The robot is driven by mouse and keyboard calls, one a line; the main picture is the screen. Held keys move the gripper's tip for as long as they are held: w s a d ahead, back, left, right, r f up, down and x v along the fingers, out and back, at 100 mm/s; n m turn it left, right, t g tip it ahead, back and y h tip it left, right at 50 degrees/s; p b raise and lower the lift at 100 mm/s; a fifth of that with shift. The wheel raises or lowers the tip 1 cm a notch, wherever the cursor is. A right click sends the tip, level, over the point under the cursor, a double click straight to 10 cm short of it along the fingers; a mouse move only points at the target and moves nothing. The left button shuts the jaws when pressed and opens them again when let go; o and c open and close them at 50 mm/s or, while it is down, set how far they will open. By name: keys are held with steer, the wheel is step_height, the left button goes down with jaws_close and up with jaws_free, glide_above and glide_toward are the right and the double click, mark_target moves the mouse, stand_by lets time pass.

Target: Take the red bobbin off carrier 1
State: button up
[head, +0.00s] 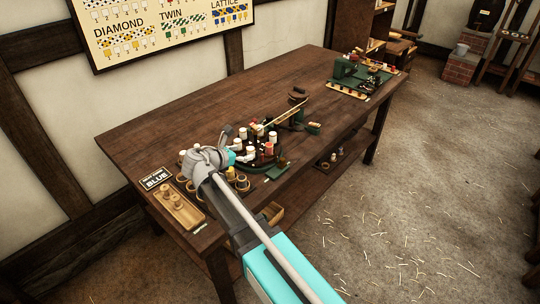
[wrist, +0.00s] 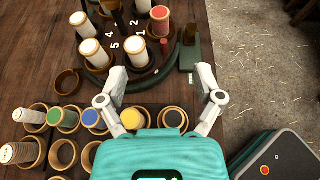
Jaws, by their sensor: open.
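A red-topped bobbin (wrist: 160,21) stands upright on the round dark braiding machine (wrist: 102,72), close to the printed number 1. My gripper (wrist: 161,80) is open and empty in the wrist view. Its fingers are spread wide at the machine's near edge, short of the red bobbin. In the head view my gripper (head: 214,158) is over the near part of the machine and hides some of it.
Below the gripper in the wrist view are wooden cups with green, blue (wrist: 91,117) and yellow (wrist: 132,118) bobbins. A sign reading BLUE (head: 156,179) and a wooden peg tray (head: 181,207) lie at the table's left end. The table (head: 190,110) is clear behind the machine.

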steer(key=shift+a, duration=0.2)
steer(key=b, duration=0.3)
glide_toward(268, 146)
steer(key=x, duration=0.3)
steer(key=shift+w+a+f, duration=0.15)
steer(key=shift+w+f, duration=0.15)
steer(key=shift+w+d+f, duration=0.1)
steer(key=shift+w+d, duration=0.2)
steer(key=shift+w, duration=0.05)
steer(key=shift+b+x, duration=1.05)
steer(key=shift+x, duration=1.55)
steer(key=shift+d, duration=0.15)
steer(key=shift+s, duration=0.1)
steer(key=shift+c, duration=0.3)
